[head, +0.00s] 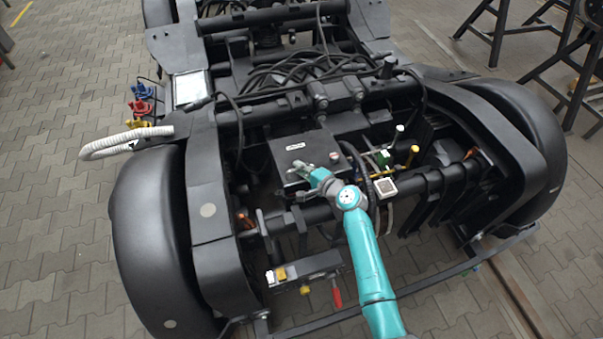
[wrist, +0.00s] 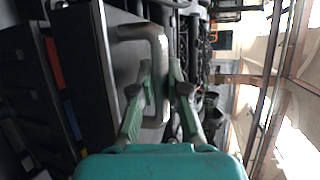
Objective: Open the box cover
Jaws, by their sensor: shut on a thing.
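The box cover (head: 318,143) is a dark flat panel with a small white label, in the middle of the bogie in the head view. In the wrist view the dark cover (wrist: 80,45) has a bright metal edge and a grey loop handle (wrist: 161,50). My gripper (head: 308,170) is at the cover's near side. In the wrist view my green fingers (wrist: 162,75) are closed around the outer bar of the handle. I cannot tell for sure how far the cover is raised. The box's inside does not show clearly.
A tray-like bracket with a red-handled tool (head: 336,293) is at the front left. A yellow-topped rod (head: 411,156) and a white-faced box (head: 385,187) stand right of my arm. Black cables (head: 300,70) lie behind. Large black wheel covers (head: 150,230) flank both sides.

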